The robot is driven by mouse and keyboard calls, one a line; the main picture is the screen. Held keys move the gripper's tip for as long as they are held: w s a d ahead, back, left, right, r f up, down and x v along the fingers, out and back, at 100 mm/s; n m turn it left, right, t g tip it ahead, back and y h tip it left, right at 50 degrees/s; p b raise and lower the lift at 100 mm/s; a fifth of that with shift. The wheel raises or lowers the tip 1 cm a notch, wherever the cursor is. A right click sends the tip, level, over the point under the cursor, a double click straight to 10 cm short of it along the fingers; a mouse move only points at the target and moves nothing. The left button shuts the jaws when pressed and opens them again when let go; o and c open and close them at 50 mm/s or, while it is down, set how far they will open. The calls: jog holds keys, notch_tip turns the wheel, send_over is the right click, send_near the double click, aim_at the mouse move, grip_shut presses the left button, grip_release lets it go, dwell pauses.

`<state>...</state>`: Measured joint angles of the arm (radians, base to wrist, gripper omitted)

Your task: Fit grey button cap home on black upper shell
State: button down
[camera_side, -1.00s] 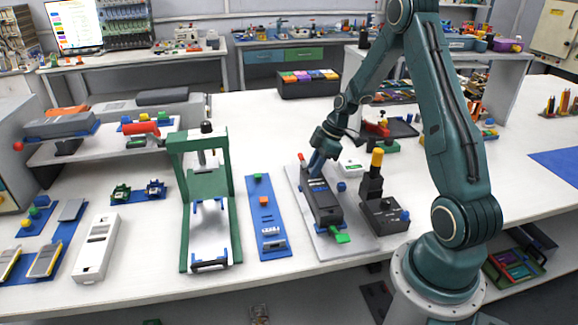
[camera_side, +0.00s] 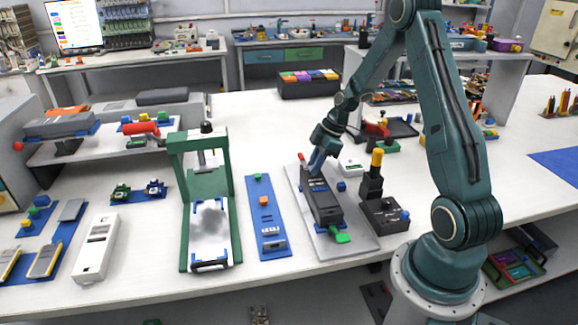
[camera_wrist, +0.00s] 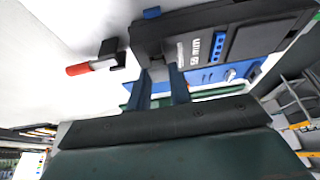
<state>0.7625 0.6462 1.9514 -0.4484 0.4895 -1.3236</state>
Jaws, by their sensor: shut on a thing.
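The black upper shell (camera_side: 322,205) lies on a pale grey plate right of centre in the side view. The wrist view shows it at the top (camera_wrist: 225,40), with a blue strip of small openings. My gripper (camera_side: 314,171) points down at the far end of the shell. In the wrist view, my gripper (camera_wrist: 160,85) is shut on a small grey piece, the grey button cap (camera_wrist: 159,73), at the shell's near-left edge. The fingers partly hide the cap. I cannot tell whether it is seated or just touching.
A green press frame (camera_side: 185,205) and a blue strip with small parts (camera_side: 266,225) stand left of the plate. A black block with a yellow-topped post (camera_side: 376,165) stands to the right. A red-tipped piece (camera_wrist: 90,67) lies near the shell. A green tab (camera_side: 341,239) is at its front end.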

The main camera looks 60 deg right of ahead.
jog(key=shift+f, duration=0.45)
dwell(0.3)
jog(key=c, duration=1.2)
grip_release()
jog(key=v, duration=1.4)
